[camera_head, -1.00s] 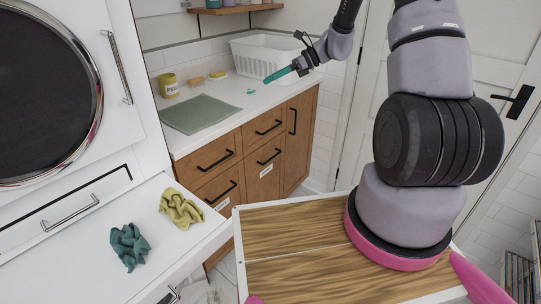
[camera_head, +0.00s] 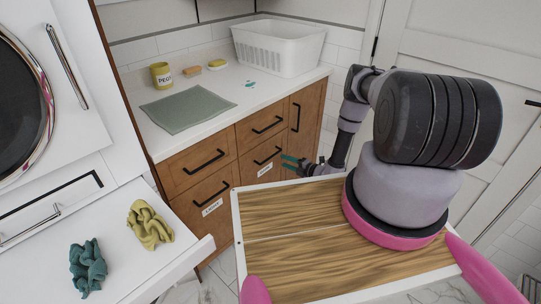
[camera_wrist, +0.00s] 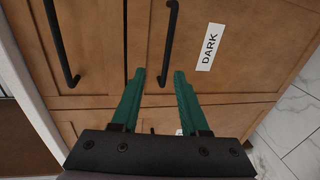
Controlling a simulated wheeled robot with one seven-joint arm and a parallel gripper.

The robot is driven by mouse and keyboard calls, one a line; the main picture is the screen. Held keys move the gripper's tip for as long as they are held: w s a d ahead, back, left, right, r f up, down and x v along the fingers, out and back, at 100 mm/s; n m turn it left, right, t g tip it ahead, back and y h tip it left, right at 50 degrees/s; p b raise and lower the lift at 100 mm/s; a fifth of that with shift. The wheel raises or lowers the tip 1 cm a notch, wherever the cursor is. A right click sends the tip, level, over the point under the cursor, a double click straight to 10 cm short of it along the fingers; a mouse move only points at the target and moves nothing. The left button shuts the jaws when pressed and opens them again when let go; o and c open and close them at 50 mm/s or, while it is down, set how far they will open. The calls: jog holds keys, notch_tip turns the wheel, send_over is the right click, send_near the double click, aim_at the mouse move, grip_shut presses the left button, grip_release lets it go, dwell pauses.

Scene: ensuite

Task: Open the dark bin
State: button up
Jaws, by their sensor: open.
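The dark bin is a wooden cabinet front (camera_wrist: 235,65) with a white DARK label (camera_wrist: 210,47) and a black bar handle (camera_wrist: 169,40) in the wrist view. In the head view its handle (camera_head: 267,156) shows above a small white label (camera_head: 264,170). My gripper (camera_wrist: 160,74) is open and empty, with its two green fingers pointing at this front. In the wrist view, one end of the handle shows between the fingertips; I cannot tell the gap in depth. In the head view my gripper (camera_head: 284,161) is just right of the handle.
A LIGHT-labelled front (camera_head: 205,205) is to the left, with another handle (camera_head: 268,124) above. The counter holds a green mat (camera_head: 188,108), a yellow cup (camera_head: 161,75) and a white basket (camera_head: 277,48). An open white drawer (camera_head: 120,265) holds teal and yellow cloths.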

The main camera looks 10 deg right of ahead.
aim_at(270, 158)
jog(key=shift+m, duration=0.3)
jog(key=x, duration=0.3)
jog(key=f+x, duration=0.1)
jog(key=x, duration=0.6)
jog(key=shift+w+f, duration=0.2)
grip_shut()
dwell(0.9)
